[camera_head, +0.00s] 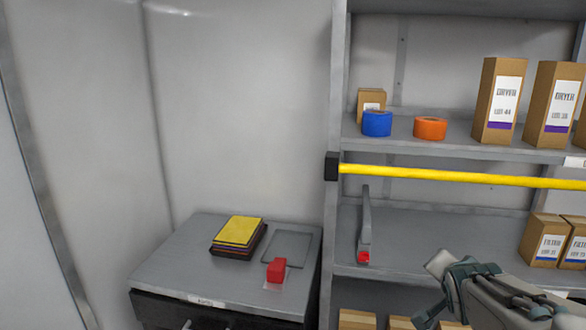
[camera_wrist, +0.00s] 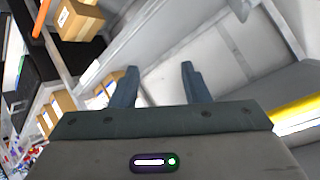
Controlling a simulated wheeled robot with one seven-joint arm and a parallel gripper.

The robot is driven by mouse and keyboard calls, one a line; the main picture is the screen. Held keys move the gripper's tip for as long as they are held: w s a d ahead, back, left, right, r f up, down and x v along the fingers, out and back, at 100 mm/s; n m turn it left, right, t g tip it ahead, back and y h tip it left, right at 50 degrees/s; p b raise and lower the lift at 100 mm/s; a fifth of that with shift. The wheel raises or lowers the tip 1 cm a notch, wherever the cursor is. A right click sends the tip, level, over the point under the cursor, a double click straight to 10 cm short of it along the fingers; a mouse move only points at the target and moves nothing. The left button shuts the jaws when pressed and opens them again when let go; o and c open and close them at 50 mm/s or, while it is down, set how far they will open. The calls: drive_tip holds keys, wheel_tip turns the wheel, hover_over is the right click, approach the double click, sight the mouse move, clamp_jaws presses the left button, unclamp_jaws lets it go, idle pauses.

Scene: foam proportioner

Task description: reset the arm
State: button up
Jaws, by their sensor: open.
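My arm comes in from the lower right in the head view, in front of the shelving. The fingers of my gripper show in the wrist view (camera_wrist: 160,85), spread apart with nothing between them. Behind them are pale panels and a grey surface, tilted in that view. In the head view the far end of the arm is cut off or hard to make out, so the fingertips are not clear there.
A yellow bar (camera_head: 460,177) crosses the shelving. Blue tape (camera_head: 377,124), orange tape (camera_head: 430,128) and boxes (camera_head: 499,100) stand on the upper shelf. A grey cabinet (camera_head: 175,270) at left holds a stack of yellow-topped pads (camera_head: 239,232) and a red block (camera_head: 276,270).

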drive_tip(key=s+a+f+n+g+y, duration=0.2)
drive_tip(key=s+a+f+n+g, duration=0.1)
drive_tip(key=s+a, duration=0.4)
drive_tip(key=s+a+f+n+g+y, duration=0.2)
drive_tip(key=s+a+f+n+g, duration=0.2)
drive_tip(key=s+a+n, duration=0.3)
drive_tip(key=a+n, duration=0.1)
drive_tip(key=a, duration=0.1)
drive_tip(key=shift+a+f+y, duration=0.35)
drive_tip(key=shift+a+y, duration=0.05)
